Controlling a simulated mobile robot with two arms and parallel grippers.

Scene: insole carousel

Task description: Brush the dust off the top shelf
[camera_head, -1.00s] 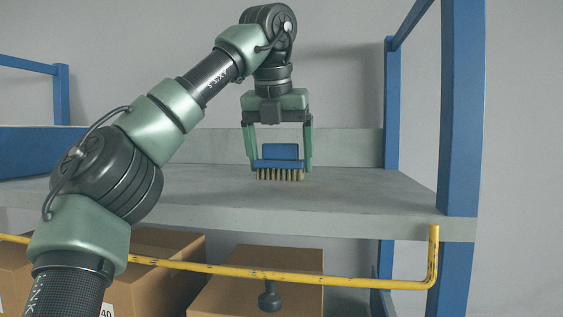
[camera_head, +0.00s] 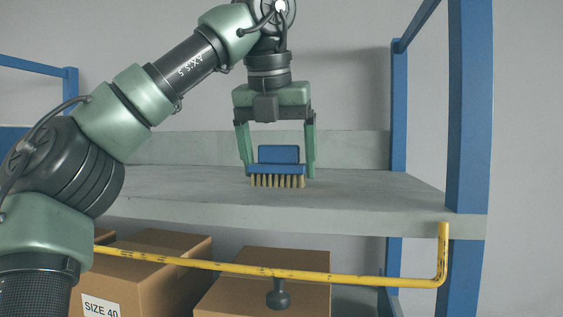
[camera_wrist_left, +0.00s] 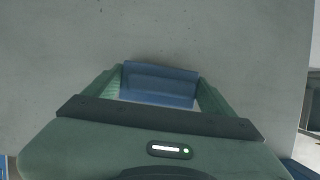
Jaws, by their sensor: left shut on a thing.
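My left gripper (camera_head: 278,170) is shut on a brush with a blue block (camera_head: 278,154) and pale tan bristles. The brush is upright, bristles down, over the grey top shelf (camera_head: 370,193). The bristle tips look at or very near the shelf surface; I cannot tell if they touch. In the left wrist view the blue brush (camera_wrist_left: 160,84) sits between both green fingers. A few small dark specks show on the grey surface there; I cannot make out clear dust in the head view. My right gripper is not in view.
Blue uprights (camera_head: 470,110) stand at the shelf's right end, and a low grey ledge (camera_head: 350,150) runs along its back. A bent yellow rail (camera_head: 340,279) with a dark knob (camera_head: 278,294) crosses below the shelf front. Cardboard boxes (camera_head: 150,275) stand underneath. The shelf right of the brush is clear.

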